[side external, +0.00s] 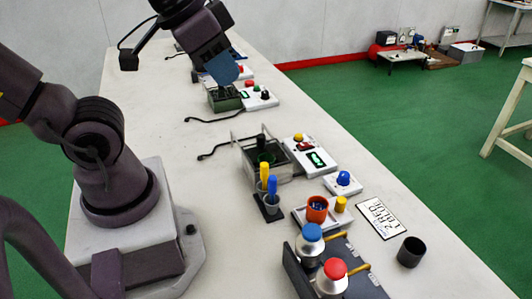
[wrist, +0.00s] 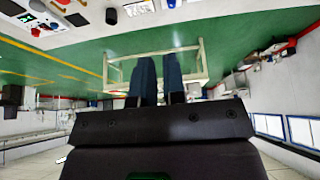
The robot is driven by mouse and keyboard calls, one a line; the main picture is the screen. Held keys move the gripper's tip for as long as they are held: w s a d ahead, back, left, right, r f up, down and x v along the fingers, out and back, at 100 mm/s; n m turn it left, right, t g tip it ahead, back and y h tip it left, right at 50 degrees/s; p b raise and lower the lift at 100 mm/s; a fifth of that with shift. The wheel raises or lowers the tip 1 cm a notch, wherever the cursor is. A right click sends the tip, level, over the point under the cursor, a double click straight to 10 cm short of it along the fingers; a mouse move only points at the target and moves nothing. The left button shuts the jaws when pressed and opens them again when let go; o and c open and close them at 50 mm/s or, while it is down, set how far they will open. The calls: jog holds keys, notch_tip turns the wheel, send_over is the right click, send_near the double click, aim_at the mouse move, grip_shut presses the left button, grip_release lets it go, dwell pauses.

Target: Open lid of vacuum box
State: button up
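A clear-walled box (side external: 268,160) stands mid-table in the side external view and looks like the vacuum box. Dark and green things show inside it, and a thin frame-like handle rises at its left. I cannot tell how its lid lies. My gripper (side external: 222,68), with blue fingers, hangs above the table, up and left of this box and apart from it. In the wrist view the two fingers (wrist: 159,75) are nearly parallel with a narrow gap and nothing between them. The box is not clearly visible there.
A smaller green box (side external: 225,98) stands below my gripper. A panel with a green display (side external: 310,155) adjoins the clear box. Nearer are yellow and blue handled tools (side external: 268,187), an orange cup (side external: 317,209), capped bottles (side external: 331,277) and a black cup (side external: 411,252).

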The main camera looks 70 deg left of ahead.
jog(key=o, duration=0.3)
jog(key=shift+w+a+f, duration=0.1)
jog(key=shift+a+f, duration=0.15)
jog(key=shift+f, duration=0.05)
jog(key=o, duration=0.3)
jog(key=w+a+f+n+g, duration=0.1)
jog(key=w+a+f, duration=0.1)
jog(key=w+a+f+n+g, duration=0.1)
jog(key=w+a+f+g, duration=0.1)
jog(key=a, duration=0.1)
jog(key=w+a+f+n+g, duration=0.1)
jog(key=w+a+f+n, duration=0.1)
jog(key=a+f, duration=0.1)
jog(key=shift+w, duration=0.15)
jog(key=shift+o, duration=0.2)
jog(key=n+g, duration=0.2)
jog(key=n, duration=0.2)
send_over(261, 136)
notch_tip(261, 136, down, 8)
notch_tip(261, 136, down, 12)
jog(key=shift+f, duration=0.2)
